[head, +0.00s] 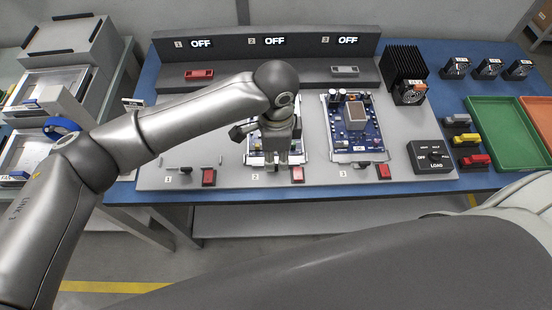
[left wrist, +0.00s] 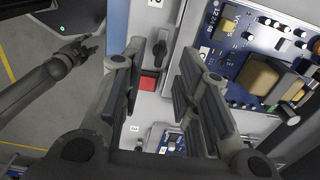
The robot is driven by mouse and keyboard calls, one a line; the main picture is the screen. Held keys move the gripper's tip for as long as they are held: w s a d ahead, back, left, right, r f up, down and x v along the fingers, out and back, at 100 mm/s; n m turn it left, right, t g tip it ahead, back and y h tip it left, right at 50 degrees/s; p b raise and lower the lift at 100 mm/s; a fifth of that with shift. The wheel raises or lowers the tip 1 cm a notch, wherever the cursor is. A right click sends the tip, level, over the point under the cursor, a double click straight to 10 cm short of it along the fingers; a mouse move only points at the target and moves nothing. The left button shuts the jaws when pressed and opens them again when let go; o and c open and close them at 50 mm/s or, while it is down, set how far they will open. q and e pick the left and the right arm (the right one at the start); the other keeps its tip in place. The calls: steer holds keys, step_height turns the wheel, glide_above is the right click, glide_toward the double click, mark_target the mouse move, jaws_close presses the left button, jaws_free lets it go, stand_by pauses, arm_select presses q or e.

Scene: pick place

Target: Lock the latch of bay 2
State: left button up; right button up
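Bay 2 (head: 254,177) is the middle bay of the grey bench panel. My left gripper (head: 274,160) hangs over its front edge and hides part of it. In the left wrist view my left gripper (left wrist: 156,68) is open, with nothing held. A dark latch handle (left wrist: 160,48) shows in the gap, near the fingertips, with a red switch (left wrist: 148,83) beside it. I cannot tell whether the fingers touch the handle. The bay's blue circuit board (left wrist: 238,75) lies to the right. A second gripper, seemingly my right one (left wrist: 76,50), shows over the floor; its opening is unclear.
Bay 3 holds a blue board (head: 372,130), with a red switch (head: 384,171) in front. Bay 1 has a red switch (head: 208,177). The three displays read OFF. A black load box (head: 432,158), coloured connectors and a green tray (head: 508,128) stand at the right.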

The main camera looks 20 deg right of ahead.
mark_target(276, 165)
arm_select(q)
steer(key=shift+f, duration=1.7)
jaws_close()
